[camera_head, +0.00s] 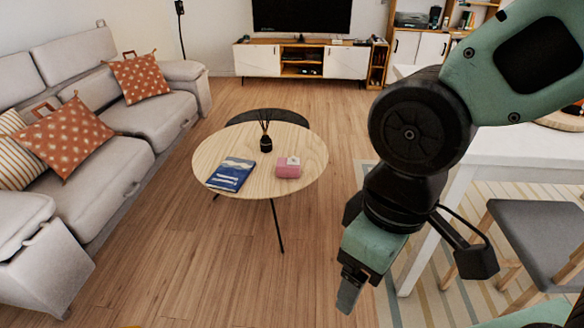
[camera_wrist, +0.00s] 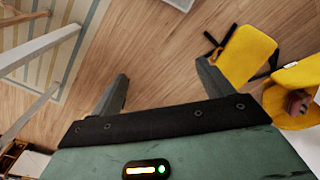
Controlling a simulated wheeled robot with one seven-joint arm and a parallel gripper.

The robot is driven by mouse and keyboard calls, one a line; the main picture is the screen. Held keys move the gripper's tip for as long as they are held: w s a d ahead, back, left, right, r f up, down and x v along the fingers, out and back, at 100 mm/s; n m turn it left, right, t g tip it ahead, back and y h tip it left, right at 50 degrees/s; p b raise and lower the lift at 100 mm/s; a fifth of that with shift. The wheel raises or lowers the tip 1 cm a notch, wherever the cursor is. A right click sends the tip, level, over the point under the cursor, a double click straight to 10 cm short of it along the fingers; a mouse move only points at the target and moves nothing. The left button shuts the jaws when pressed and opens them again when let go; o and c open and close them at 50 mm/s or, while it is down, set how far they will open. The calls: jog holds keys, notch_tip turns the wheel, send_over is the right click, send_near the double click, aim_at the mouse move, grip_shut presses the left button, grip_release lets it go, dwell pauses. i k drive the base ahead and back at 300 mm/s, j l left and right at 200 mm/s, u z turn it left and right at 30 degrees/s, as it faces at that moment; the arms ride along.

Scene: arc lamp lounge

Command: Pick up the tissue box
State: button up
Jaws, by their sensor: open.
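The tissue box is a small pink box (camera_head: 288,167) with a white top patch. It sits on the right part of the round wooden coffee table (camera_head: 238,187) in the head view. My gripper (camera_head: 350,290) hangs in the right foreground of the head view, well apart from the box and nearer to me. In the wrist view my gripper (camera_wrist: 162,88) has its two fingers spread wide with nothing between them. The wrist view shows floor beyond the fingers, and the tissue box is not in it.
A blue book (camera_head: 231,174) and a black reed diffuser (camera_head: 266,142) share the table. A grey sofa (camera_head: 118,130) is at left, a white table (camera_head: 510,150) and grey chair (camera_head: 540,240) at right. Yellow chairs (camera_wrist: 248,55) show in the wrist view. Floor before the coffee table is clear.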

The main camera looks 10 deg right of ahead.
aim_at(283, 170)
jog(key=i+z, duration=0.2)
jog(key=i, duration=0.25)
jog(key=i+j+z, duration=0.2)
jog(key=i, duration=0.3)
jog(key=i+j+z, duration=0.15)
jog(key=i, duration=0.3)
jog(key=i+j+z, duration=0.2)
jog(key=i, duration=0.25)
jog(key=i+j+z, duration=0.2)
jog(key=i, duration=0.25)
